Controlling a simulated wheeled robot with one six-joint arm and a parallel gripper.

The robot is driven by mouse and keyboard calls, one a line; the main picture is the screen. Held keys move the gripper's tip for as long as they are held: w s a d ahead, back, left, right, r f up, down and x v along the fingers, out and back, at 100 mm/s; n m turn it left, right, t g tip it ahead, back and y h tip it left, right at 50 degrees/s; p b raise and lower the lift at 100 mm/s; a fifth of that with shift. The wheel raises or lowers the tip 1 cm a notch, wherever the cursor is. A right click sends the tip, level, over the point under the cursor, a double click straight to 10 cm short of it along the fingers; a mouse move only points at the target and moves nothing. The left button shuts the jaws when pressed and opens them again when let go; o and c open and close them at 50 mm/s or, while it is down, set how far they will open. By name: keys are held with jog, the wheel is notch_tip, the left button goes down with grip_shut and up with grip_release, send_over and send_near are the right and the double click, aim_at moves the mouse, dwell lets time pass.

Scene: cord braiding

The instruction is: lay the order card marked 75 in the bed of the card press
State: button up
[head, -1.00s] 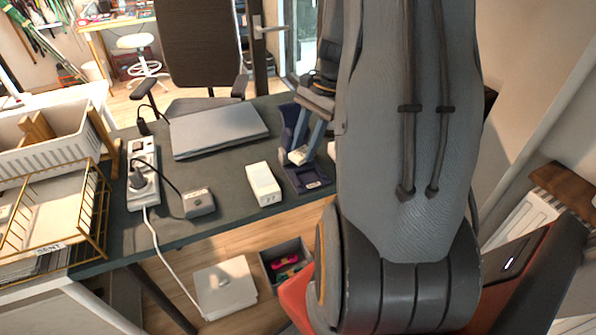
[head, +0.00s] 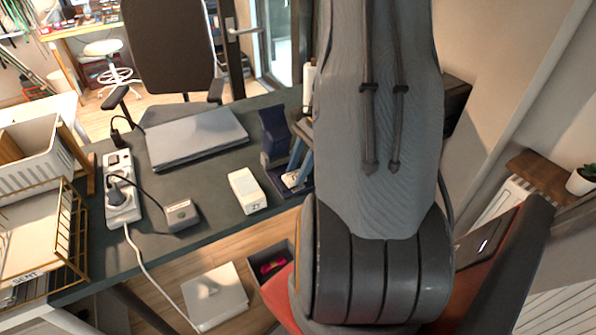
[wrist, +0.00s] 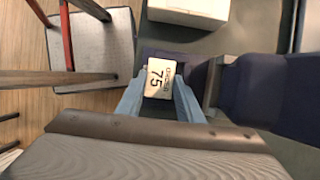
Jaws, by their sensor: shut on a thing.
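The order card marked 75 (wrist: 160,78) is white with dark print. My gripper (wrist: 159,90) is shut on it, with the card between the two blue-grey fingers. In the head view, my gripper (head: 296,172) and the pale card (head: 291,180) are low over the front of the card press. The dark blue card press (head: 273,132) stands near the table's right side; its body also shows at the right of the wrist view (wrist: 275,95). Its bed (wrist: 195,73) lies under and around the card, largely hidden. I cannot tell whether the card touches it.
A white box (head: 247,190) stands just left of the press. A closed laptop (head: 197,137), a grey device (head: 181,215) and a power strip (head: 122,190) are farther left. A gold wire tray (head: 65,235) is at the left edge. My arm hides the table's right end.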

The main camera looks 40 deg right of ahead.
jog(key=shift+f, duration=0.55)
jog(key=shift+f, duration=0.15)
jog(key=o, duration=0.7)
jog(key=b+v, duration=0.2)
jog(key=v, duration=1)
jog(key=s+a+r+n+h, duration=0.1)
jog(key=a+n+h, duration=0.3)
jog(key=a+n, duration=1.7)
jog(key=a, duration=0.7)
jog(key=shift+s+a, duration=0.3)
jog(key=shift+a, duration=0.1)
